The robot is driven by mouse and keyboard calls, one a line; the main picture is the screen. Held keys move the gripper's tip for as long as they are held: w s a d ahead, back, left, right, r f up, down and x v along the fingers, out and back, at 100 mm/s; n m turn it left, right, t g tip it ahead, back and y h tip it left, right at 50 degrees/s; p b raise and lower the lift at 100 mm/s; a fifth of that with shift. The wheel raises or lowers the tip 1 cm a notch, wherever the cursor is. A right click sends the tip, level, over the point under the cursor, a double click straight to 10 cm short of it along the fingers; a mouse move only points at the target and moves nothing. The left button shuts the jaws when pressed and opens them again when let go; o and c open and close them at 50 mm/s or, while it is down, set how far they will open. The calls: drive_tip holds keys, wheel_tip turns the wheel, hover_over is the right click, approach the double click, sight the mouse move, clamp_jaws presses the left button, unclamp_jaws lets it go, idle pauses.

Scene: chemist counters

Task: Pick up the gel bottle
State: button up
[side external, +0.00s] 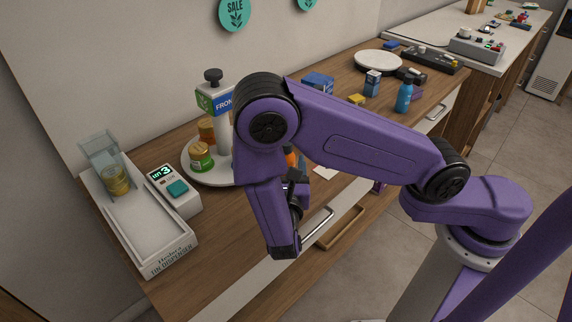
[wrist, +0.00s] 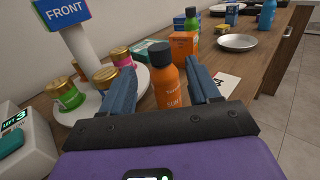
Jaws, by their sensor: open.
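My gripper (wrist: 160,66) is open; its two blue fingers stand apart in the wrist view. An orange bottle with a dark cap (wrist: 168,83) shows between and beyond the fingers, its label partly readable as "SUN". A green bottle with a dark cap (wrist: 192,26) stands farther back. A blue bottle (wrist: 266,15) stands at the far right; it also shows in the side view (side external: 404,98). No label reading gel is legible, so I cannot tell which is the gel bottle. In the side view my arm hides most of the orange bottle (side external: 290,157).
A white round tray (wrist: 78,113) with several gold-lidded jars and a "FRONT" sign post (wrist: 88,50) stands left of the orange bottle. An orange box (wrist: 184,46) stands behind it. A metal dish (wrist: 237,43) and a card (wrist: 226,84) lie right. A tin dispenser (side external: 140,215) stands left.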

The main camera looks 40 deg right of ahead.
drive_tip(key=shift+f+x, duration=0.15)
drive_tip(key=shift+x, duration=1.6)
drive_tip(key=shift+f+x, duration=0.15)
drive_tip(key=shift+x, duration=1.55)
clamp_jaws()
